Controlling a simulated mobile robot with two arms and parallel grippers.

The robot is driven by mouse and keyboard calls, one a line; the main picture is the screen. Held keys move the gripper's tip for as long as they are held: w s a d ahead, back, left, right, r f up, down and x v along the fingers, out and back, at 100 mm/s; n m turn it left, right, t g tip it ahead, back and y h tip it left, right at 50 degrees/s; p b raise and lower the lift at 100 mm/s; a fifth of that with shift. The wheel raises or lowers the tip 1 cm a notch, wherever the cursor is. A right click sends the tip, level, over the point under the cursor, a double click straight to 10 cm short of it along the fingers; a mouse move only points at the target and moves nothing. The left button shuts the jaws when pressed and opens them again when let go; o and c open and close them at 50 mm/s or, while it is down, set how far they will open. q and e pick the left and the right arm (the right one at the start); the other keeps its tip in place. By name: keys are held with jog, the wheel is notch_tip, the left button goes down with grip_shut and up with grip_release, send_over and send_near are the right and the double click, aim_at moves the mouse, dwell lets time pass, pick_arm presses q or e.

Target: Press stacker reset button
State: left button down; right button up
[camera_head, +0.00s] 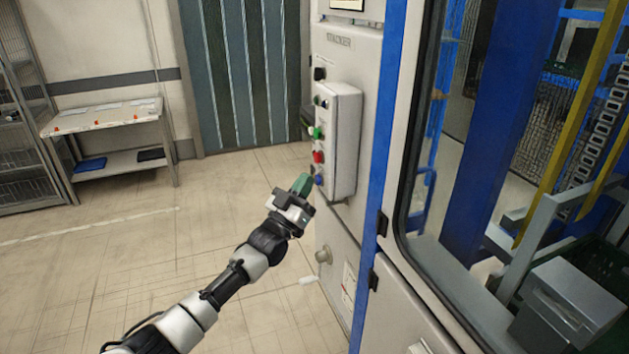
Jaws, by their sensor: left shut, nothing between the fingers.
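A light grey control box (345,140) is fixed to the side of a tall white cabinet. Its left face carries a green button (316,132), a red button (318,156) and a blue button (319,179) at the bottom. My left gripper (302,184) has green fingers and is shut and empty. Its fingertips are just left of the blue button, at about its height; I cannot tell whether they touch it. I cannot read any label telling which button is the stacker reset. My right gripper is not in view.
The white cabinet (335,225) has a blue edge and a round knob low down. A glazed machine bay with a grey crate (568,305) is at the right. A table (100,118) and wire shelving stand at the left. The floor between is clear.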

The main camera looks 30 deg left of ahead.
pick_arm(q)
jog(key=shift+s+a, duration=0.4)
jog(key=shift+s, duration=0.2)
jog(key=shift+a, duration=0.1)
jog(key=s+a, duration=0.1)
jog(key=s, duration=0.1)
jog(key=s+a+p, duration=0.1)
jog(key=a, duration=0.1)
jog(key=shift+s+p, duration=0.3)
jog(key=shift+s, duration=0.1)
dwell(0.5)
